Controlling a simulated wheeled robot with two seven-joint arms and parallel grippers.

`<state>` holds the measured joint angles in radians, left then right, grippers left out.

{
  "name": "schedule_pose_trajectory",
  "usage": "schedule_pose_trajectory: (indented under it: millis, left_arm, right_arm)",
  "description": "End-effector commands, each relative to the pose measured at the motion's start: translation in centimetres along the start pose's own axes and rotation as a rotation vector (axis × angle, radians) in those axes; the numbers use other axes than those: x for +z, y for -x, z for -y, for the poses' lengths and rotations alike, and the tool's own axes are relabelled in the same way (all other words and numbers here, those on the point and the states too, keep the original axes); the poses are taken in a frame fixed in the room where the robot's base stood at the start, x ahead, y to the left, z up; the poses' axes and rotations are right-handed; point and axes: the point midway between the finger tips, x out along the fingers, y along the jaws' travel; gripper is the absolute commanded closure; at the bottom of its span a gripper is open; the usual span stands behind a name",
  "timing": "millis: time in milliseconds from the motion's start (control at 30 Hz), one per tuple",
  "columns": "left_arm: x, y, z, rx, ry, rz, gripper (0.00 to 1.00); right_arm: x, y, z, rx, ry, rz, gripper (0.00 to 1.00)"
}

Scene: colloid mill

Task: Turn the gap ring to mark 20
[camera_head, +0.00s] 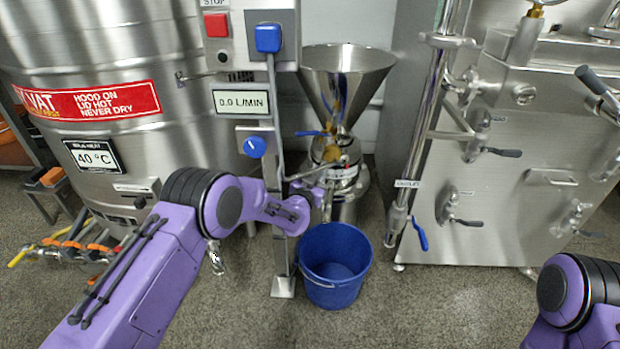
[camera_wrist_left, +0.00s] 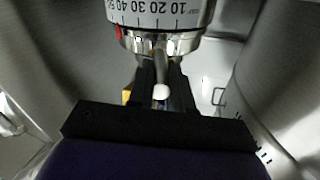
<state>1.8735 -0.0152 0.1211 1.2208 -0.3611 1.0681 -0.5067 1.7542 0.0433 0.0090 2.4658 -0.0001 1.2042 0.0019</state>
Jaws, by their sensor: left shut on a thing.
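The gap ring is a white scale band on a steel collar (camera_wrist_left: 165,14) in the left wrist view, with numbers 10 to 50 upside down. A red mark (camera_wrist_left: 118,32) sits at the left by the 50 end, far from the 20. A short steel handle (camera_wrist_left: 160,66) hangs from the collar. My left gripper (camera_wrist_left: 160,85) is shut on this handle, one dark finger on each side. In the head view the ring (camera_head: 343,173) sits low on the mill under its hopper, and my left gripper (camera_head: 324,190) reaches its front. My right gripper is out of view.
The steel hopper (camera_head: 345,80) rises above the ring. A blue bucket (camera_head: 335,268) stands on the floor below. A post with a blue knob (camera_head: 254,147) is close on the left. A steel machine (camera_head: 520,190) with levers stands right. Open floor lies in front.

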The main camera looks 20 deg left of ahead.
Motion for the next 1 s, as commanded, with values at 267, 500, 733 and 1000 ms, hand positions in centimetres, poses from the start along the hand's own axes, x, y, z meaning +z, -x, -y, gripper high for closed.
schedule_pose_trajectory:
  millis: [267, 500, 733, 1000]
  left_arm:
    - [0.1, 0.0, 0.0, -0.001, 0.0, 0.004, 0.55]
    - [0.0, 0.0, 0.0, -0.002, 0.0, 0.003, 0.55]
    - [-4.0, 0.0, 0.6, -0.001, 0.0, -0.001, 0.55]
    - [-10.3, 5.1, -0.2, 0.0, -0.002, 0.003, 0.55]
  right_arm:
    - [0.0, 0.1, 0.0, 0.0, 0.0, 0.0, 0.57]
    - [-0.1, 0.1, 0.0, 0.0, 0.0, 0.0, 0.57]
    - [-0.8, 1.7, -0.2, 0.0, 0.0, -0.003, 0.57]
    - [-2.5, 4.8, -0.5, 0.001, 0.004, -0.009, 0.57]
